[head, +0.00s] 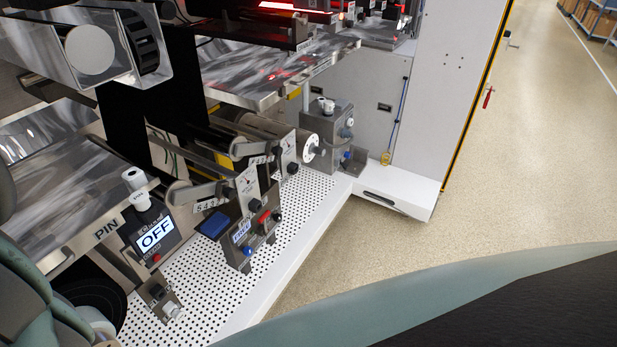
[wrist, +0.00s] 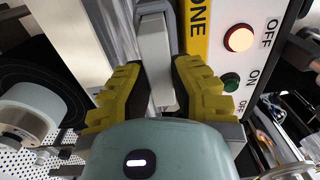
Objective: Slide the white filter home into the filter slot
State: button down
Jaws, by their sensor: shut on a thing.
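In the wrist view my gripper (wrist: 156,74) has its yellow-backed fingers on either side of a pale grey-white bar (wrist: 155,50). I take the bar for the white filter. It reaches away from my gripper into a grey surround (wrist: 154,8) at the top of the picture. The surround may be the filter slot, but I cannot tell how deep the bar sits in it. The bar's near end is partly hidden by my gripper. I cannot make out my fingers, the bar or the slot in the head view.
A white panel (wrist: 226,90) with a lit red-white button, a green button and a yellow strip stands close right of my fingers. A white roll (wrist: 28,108) is at the left. In the head view, a perforated white deck (head: 215,290) carries metal brackets; the floor (head: 490,180) at right is clear.

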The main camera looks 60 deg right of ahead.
jog(key=shift+w+b, duration=0.35)
jog(key=shift+w, duration=0.7)
jog(key=c, duration=0.9)
grip_release()
jog(key=shift+o, duration=0.2)
jog(key=s, duration=1.2)
jog(key=shift+d+f, duration=0.15)
jog(key=shift+d, duration=0.15)
jog(key=shift+d, duration=0.1)
